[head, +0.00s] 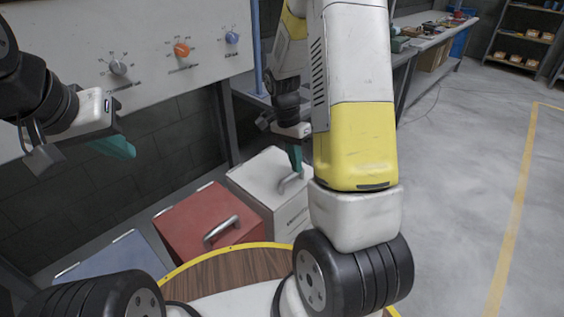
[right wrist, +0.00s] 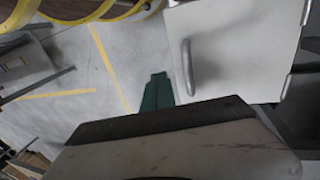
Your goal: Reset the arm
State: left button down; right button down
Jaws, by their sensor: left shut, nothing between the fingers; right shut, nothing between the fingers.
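My left gripper (head: 122,148) is at the left of the head view, in front of the grey panel, with its green fingers together and empty. My right gripper (head: 296,160) is near the middle of the head view, partly behind my own arm, above the white box. Its green fingers (right wrist: 157,92) are together and empty in the right wrist view. The white box (head: 262,172) has a metal handle and also shows in the right wrist view (right wrist: 240,50), beside the fingertips. I cannot tell whether the fingers touch it.
A red box (head: 190,218) with a handle and a blue box (head: 110,262) stand left of the white one. The panel (head: 150,30) carries several knobs. A workbench (head: 425,35) and shelves (head: 525,40) stand at the back right. The floor at right is clear.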

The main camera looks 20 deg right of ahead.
jog(key=s+a+r+n+t+y, duration=0.1)
jog(key=s+a+r+n+t, duration=0.15)
jog(key=r, duration=0.55)
jog(key=s+a+r+n+t+y, duration=0.1)
jog(key=s+a+r+n+t, duration=0.2)
jog(key=r, duration=0.6)
jog(key=s+a+r+n+t+y, duration=0.1)
jog(key=s+a+r+n+t, duration=0.1)
jog(key=s+r+n, duration=0.4)
jog(key=s+n+t, duration=0.1)
jog(key=s, duration=0.3)
jog(key=shift+a+r+y, duration=0.2)
jog(key=shift+r+y, duration=0.1)
jog(key=shift+r, duration=0.1)
